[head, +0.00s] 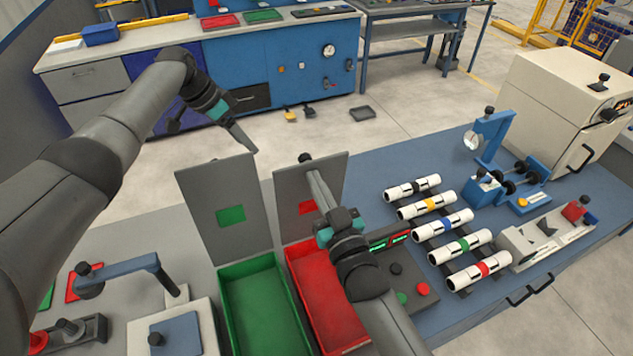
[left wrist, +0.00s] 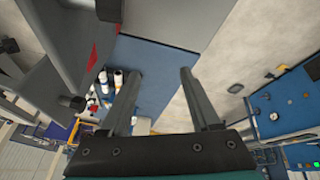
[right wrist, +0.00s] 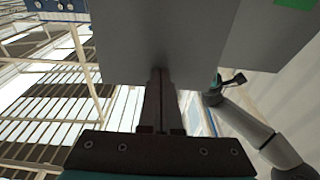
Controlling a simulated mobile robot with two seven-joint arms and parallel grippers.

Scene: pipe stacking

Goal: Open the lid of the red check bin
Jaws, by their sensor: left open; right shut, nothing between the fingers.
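The red check bin (head: 325,299) is an open-topped red box on the bench. Its grey lid (head: 332,172) stands upright behind it, with a red patch (head: 307,207) partly hidden by my right gripper. My right gripper (head: 314,178) is shut and empty, its fingertips in front of the raised lid. In the right wrist view the closed fingers (right wrist: 160,75) point at a grey panel (right wrist: 175,40); whether they touch it I cannot tell. My left gripper (head: 213,138) is open and empty, raised beyond the lids; its spread fingers also show in the left wrist view (left wrist: 160,75).
A green bin (head: 262,312) stands left of the red one, its grey lid (head: 222,196) also upright. A control box (head: 400,275) sits at the right. Several white banded pipes (head: 445,228) lie on a rack. A blue fixture (head: 490,140) and a beige machine (head: 560,105) stand further right.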

